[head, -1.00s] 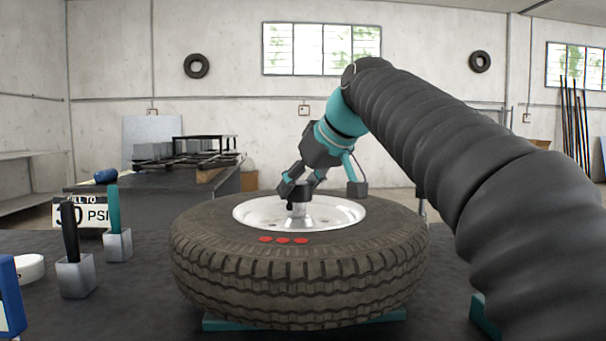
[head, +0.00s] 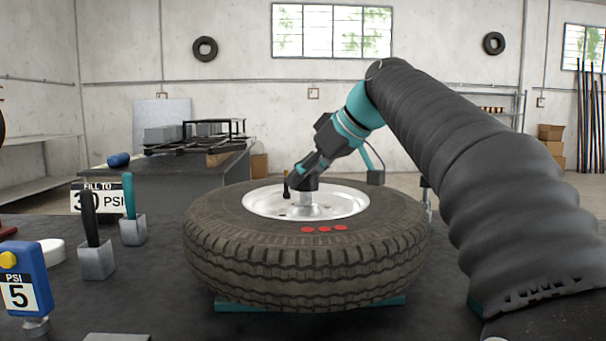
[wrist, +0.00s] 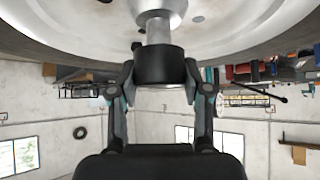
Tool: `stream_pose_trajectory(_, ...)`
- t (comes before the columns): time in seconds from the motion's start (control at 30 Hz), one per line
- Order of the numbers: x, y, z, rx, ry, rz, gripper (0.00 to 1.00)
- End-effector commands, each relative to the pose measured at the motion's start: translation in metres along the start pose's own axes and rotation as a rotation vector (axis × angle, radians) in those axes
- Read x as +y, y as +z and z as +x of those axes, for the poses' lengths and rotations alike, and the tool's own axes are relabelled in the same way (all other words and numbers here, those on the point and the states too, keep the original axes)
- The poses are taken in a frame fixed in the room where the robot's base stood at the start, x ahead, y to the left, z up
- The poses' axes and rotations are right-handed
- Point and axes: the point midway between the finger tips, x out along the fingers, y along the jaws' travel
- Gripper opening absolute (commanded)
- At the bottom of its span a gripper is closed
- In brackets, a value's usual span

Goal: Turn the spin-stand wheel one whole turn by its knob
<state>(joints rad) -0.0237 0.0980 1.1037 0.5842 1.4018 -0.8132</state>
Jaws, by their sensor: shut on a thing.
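The wheel (head: 305,262) is a treaded black tyre with a white rim (head: 262,203), lying flat on a teal stand (head: 240,304). Three red marks (head: 325,229) sit on its near sidewall, right of the middle. My gripper (head: 305,183) leans in from the upper right. In the wrist view my gripper (wrist: 160,85) has a finger on each side of the knob and is shut on it. The knob is partly hidden by the fingers in the head view.
Two metal holders with a black handle (head: 90,216) and a teal handle (head: 128,196) stand on the left. Nearer is a blue gauge (head: 22,275) reading PSI 5. A "30 PSI" sign (head: 98,199) stands behind. Dark tabletop is clear between the holders and the tyre.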

Motion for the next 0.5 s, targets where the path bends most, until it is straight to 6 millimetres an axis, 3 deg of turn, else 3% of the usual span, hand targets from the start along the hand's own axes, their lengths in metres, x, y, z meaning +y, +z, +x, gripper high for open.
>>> stream_pose_trajectory(0.1, 0.0, 0.0005, 0.001, -0.002, -0.001, 0.001, 0.0)
stream_pose_trajectory(0.13, -0.0001, 0.0005, 0.0011, -0.002, -0.001, 0.001, 0.53)
stream_pose_trajectory(0.2, -0.0001, 0.0004, 0.0011, -0.002, -0.001, 0.001, 0.7)
stream_pose_trajectory(0.23, -0.0002, 0.0004, 0.001, -0.002, -0.001, 0.001, 0.74)
stream_pose_trajectory(0.5, -0.0005, 0.0, 0.0006, -0.001, 0.0, 0.0, 0.74)
